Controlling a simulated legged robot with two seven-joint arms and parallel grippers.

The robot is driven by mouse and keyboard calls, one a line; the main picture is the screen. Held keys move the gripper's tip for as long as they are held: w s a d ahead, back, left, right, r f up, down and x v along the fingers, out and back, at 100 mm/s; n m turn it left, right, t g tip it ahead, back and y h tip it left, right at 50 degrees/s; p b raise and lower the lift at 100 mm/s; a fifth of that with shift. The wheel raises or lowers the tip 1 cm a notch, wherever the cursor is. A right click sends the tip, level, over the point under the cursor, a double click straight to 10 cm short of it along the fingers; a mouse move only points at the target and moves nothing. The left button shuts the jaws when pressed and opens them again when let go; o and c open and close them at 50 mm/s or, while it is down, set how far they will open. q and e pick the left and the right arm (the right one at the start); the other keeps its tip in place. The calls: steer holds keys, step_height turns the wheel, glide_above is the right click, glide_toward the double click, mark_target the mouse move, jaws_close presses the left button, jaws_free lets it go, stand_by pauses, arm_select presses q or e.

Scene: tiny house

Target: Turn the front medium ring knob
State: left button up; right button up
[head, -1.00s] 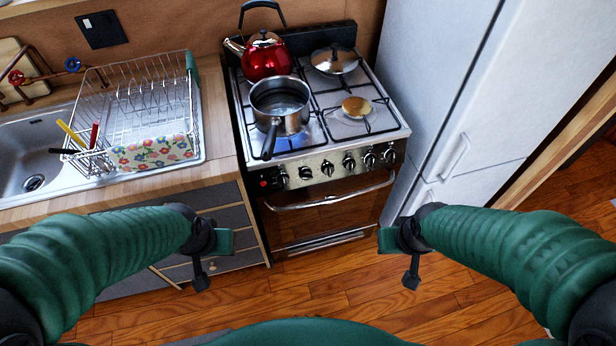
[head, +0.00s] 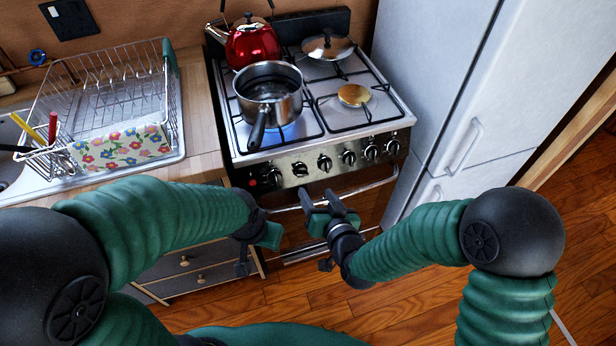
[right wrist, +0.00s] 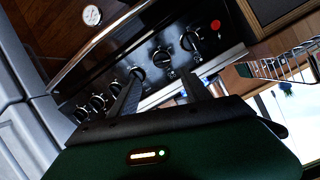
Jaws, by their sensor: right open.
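The stove's control panel (head: 335,162) carries a row of black knobs under the hob. Two of them are the left-of-middle knob (head: 300,168) and the middle knob (head: 325,163). No readable label shows which belongs to the front medium ring. My right gripper (head: 320,198) is open and empty, just below and in front of the panel. In the right wrist view its fingers (right wrist: 162,84) point at the panel, with a knob (right wrist: 137,73) and another knob (right wrist: 162,58) close to the gap. Contact is not visible. My left gripper (head: 266,236) is low before the drawers; its jaws are unclear.
A saucepan (head: 269,91) stands on the front left burner with blue flame below. A red kettle (head: 252,43) and a lid (head: 327,46) are behind. The oven handle (head: 375,187) runs under the panel. The fridge (head: 440,80) is right, the dish rack (head: 110,95) left.

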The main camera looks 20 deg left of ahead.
mark_target(303, 175)
steer(key=x, duration=0.5)
steer(key=b+x, duration=0.1)
steer(key=x, duration=0.4)
steer(key=shift+s+a+f, duration=0.1)
steer(key=shift+s+a, duration=0.1)
steer(key=shift+a, duration=0.1)
steer(key=shift+w+a+f, duration=0.1)
steer(key=shift+w, duration=0.25)
jaws_close()
